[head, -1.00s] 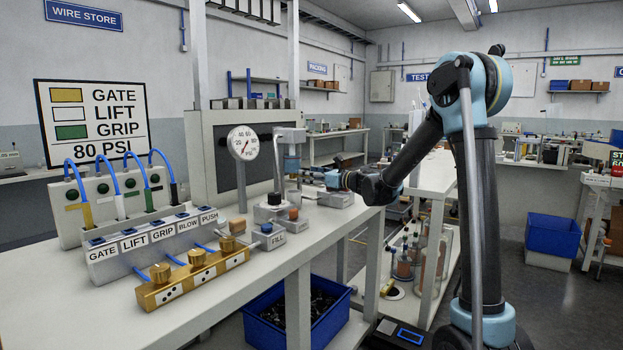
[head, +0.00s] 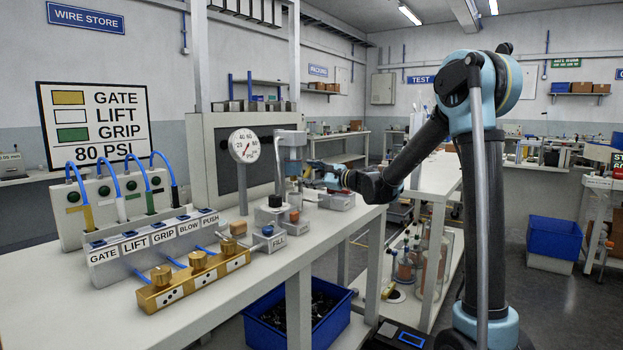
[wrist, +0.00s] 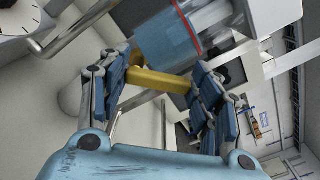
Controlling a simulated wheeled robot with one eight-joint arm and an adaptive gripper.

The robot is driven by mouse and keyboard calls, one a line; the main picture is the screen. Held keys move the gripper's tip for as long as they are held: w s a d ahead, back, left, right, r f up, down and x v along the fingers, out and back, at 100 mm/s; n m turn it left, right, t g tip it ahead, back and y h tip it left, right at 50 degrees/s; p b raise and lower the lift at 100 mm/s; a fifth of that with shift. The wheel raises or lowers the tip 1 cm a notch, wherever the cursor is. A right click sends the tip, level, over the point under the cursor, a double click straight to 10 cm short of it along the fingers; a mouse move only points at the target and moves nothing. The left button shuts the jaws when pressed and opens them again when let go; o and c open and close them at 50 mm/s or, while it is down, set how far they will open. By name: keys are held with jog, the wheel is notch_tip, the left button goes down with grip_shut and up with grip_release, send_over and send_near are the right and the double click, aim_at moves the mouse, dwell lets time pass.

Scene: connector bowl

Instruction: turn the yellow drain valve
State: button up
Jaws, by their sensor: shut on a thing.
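The yellow drain valve (wrist: 158,80) shows in the wrist view as a short yellow bar below a clear bowl (wrist: 195,30) with a blue band and a red line. My gripper (wrist: 160,88) has its blue-padded fingers on either side of the yellow bar and is shut on it. The fingertips partly hide the bar's ends. In the head view my gripper (head: 318,172) is beside the clear bowl (head: 292,168) under the grey filter head (head: 290,138). The valve is too small and covered to make out there.
A pressure gauge (head: 244,145) stands left of the bowl. A FILL block (head: 270,238), a brass manifold (head: 190,280) and a labelled switch box (head: 150,238) are on the bench (head: 240,312). A blue bin (head: 300,315) stands below its edge.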

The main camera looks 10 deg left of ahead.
jog(key=n, duration=0.3)
jog(key=shift+s+a+r+n, duration=0.2)
jog(key=shift+s+n, duration=0.1)
jog(key=shift+s, duration=0.05)
jog(key=shift+s+a+n, duration=0.1)
jog(key=shift+s+n, duration=0.1)
jog(key=shift+n, duration=0.6)
jog(key=shift+s+a+n, duration=0.1)
jog(key=shift+s+n, duration=0.1)
jog(key=shift+n, duration=0.6)
jog(key=o, duration=1.1)
jog(key=shift+f, duration=0.1)
jog(key=shift+c, duration=0.2)
jog(key=shift+d, duration=0.1)
jog(key=v, duration=1.2)
jog(key=shift+f, duration=0.1)
